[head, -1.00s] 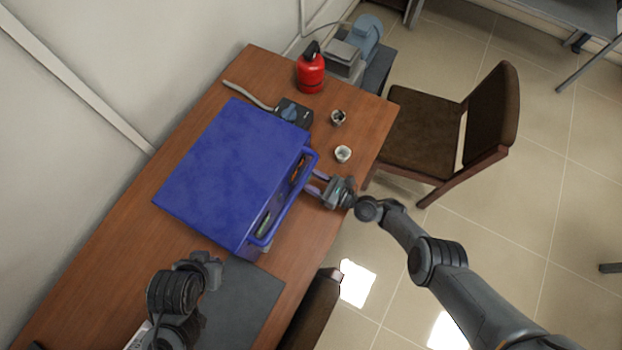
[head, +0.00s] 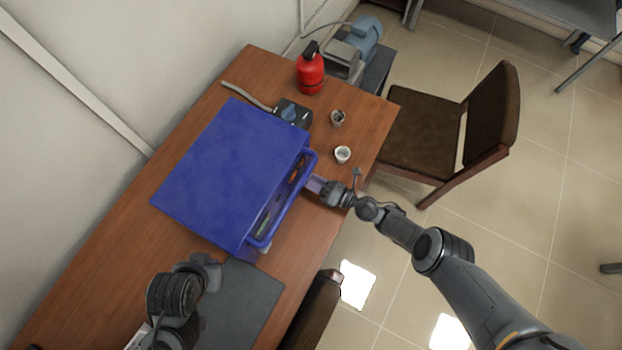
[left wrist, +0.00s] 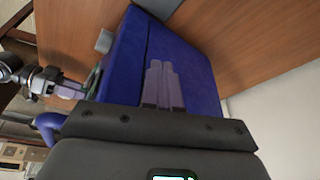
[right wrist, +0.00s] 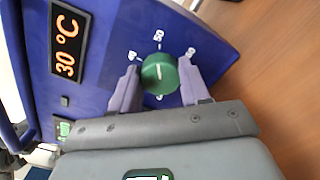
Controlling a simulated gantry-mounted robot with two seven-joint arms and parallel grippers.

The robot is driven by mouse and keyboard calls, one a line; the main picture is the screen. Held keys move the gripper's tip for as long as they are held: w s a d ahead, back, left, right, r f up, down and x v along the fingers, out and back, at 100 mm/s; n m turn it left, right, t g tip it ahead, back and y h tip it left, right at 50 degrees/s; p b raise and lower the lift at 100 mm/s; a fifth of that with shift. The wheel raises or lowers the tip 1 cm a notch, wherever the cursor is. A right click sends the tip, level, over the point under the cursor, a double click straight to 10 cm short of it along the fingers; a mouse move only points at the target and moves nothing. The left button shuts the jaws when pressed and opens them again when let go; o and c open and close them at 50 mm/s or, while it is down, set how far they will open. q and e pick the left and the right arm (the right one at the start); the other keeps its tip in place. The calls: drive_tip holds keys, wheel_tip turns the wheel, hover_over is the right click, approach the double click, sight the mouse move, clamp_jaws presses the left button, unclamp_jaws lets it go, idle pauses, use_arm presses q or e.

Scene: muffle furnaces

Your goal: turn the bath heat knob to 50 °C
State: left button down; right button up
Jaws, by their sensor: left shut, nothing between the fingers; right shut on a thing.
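The blue unit (head: 225,175) stands on the wooden table, its front facing the lower right. In the right wrist view its front panel (right wrist: 105,25) has a display (right wrist: 68,42) reading 30 °C. The green knob (right wrist: 160,74) sits between the fingers of my right gripper (right wrist: 155,82), which is shut on it. The knob's white pointer line points up, roughly at the 50 mark (right wrist: 158,36). My right gripper (head: 314,184) also shows at the unit's front in the head view. My left gripper (left wrist: 162,88) is shut and empty, above the unit's blue casing (left wrist: 185,65).
Two small crucibles (head: 343,154) (head: 338,118) stand near the table's right edge. A red bottle (head: 310,72) and a dark box with a blue dial (head: 292,112) are behind. A brown chair (head: 430,135) stands right of the table. A dark mat (head: 245,300) lies in front.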

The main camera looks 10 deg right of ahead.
drive_tip(key=shift+m, duration=0.4)
drive_tip(key=o, duration=1.1)
drive_tip(key=shift+c, duration=0.2)
drive_tip(key=shift+s+d, duration=0.25)
drive_tip(key=shift+d, duration=0.2)
drive_tip(key=p+v, duration=0.2)
drive_tip(key=v, duration=0.7)
drive_tip(key=shift+s+d, duration=0.25)
drive_tip(key=shift+d, duration=0.05)
